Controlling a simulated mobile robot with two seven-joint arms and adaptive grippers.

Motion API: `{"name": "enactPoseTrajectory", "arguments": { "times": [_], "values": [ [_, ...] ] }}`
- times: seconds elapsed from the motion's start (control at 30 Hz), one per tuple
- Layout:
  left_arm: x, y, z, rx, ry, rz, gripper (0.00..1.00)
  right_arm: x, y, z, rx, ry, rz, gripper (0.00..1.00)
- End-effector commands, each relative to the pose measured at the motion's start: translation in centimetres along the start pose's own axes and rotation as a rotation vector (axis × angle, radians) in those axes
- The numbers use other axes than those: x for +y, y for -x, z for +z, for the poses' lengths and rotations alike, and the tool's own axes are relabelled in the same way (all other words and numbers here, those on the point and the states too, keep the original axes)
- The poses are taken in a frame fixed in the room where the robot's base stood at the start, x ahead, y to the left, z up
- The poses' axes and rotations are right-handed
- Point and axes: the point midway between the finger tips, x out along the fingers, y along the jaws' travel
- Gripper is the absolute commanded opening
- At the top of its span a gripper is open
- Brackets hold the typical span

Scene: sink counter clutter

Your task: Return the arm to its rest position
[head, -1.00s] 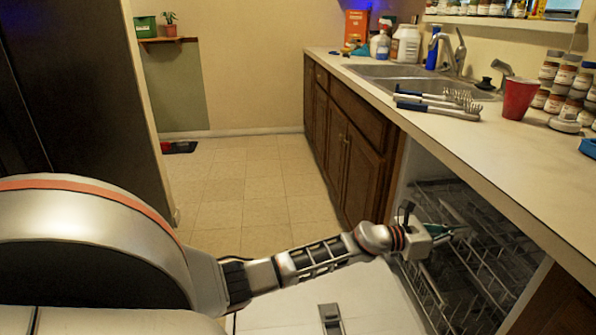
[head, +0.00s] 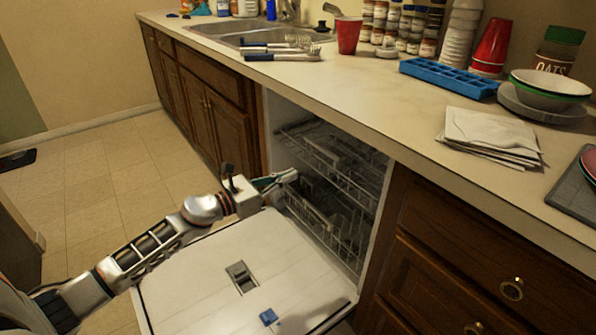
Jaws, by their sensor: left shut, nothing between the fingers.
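My left arm comes in from the lower left of the head view and reaches over the open dishwasher door (head: 205,285). My left gripper (head: 284,179) is at the mouth of the dishwasher, in front of its racks (head: 335,160). It is shut, with nothing seen held in it. My right gripper is not in the picture.
The dishwasher door lies folded down, with a small blue item (head: 268,317) on it. The counter (head: 385,110) above holds a red cup (head: 348,35), a blue ice tray (head: 449,78), stacked bowls (head: 549,90) and napkins (head: 490,138).

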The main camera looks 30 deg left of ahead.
Motion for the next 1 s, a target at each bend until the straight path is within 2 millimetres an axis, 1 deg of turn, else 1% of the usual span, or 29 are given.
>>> {"name": "enactPoseTrajectory", "arguments": {
  "times": [0.1, 0.27, 0.33, 0.37, 0.47, 0.57, 0.6, 0.67, 0.7, 0.77, 0.8, 0.87, 0.9, 0.97, 1.0],
  "values": [
    [0.0, 0.6, 0.0, 0.0, -0.001, 0.0, 0.0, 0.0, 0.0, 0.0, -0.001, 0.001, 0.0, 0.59],
    [0.0, 0.8, 0.1, 0.0, -0.001, 0.0, 0.0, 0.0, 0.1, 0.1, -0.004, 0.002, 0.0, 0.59],
    [0.0, 0.7, 0.6, -0.005, -0.003, 0.0, 0.0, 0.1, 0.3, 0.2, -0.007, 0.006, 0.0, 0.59],
    [0.1, 0.6, 1.1, -0.011, -0.005, 0.0, 0.0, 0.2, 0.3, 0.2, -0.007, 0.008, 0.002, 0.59],
    [0.2, 0.2, 5.2, -0.052, -0.022, 0.0, 0.0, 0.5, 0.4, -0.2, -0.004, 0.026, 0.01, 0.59],
    [0.4, -0.2, 11.9, -0.119, -0.05, 0.0, 0.0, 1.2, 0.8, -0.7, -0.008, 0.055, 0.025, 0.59],
    [0.4, -0.2, 14.9, -0.149, -0.063, 0.0, 0.0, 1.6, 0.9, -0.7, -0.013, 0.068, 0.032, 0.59],
    [0.4, -0.2, 19.4, -0.191, -0.081, 0.0, 0.0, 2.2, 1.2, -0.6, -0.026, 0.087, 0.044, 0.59],
    [0.3, -0.1, 22.0, -0.216, -0.091, 0.0, 0.0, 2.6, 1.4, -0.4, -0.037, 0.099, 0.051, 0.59],
    [0.2, 0.2, 25.7, -0.25, -0.105, 0.0, 0.0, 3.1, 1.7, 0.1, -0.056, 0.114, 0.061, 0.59],
    [0.2, 0.4, 28.0, -0.271, -0.114, 0.0, 0.0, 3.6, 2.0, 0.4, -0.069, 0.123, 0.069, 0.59],
    [0.0, 0.7, 31.4, -0.301, -0.127, -0.001, 0.0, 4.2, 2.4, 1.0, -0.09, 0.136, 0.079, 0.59],
    [-0.1, 0.9, 33.6, -0.321, -0.135, -0.001, 0.0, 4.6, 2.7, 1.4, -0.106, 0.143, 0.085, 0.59],
    [-0.3, 1.4, 36.9, -0.35, -0.147, -0.001, 0.0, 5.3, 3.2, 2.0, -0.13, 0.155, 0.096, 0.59],
    [-0.2, 1.3, 36.1, -0.342, -0.144, 0.0, 0.0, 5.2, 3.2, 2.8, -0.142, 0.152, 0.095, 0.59]
  ]
}}
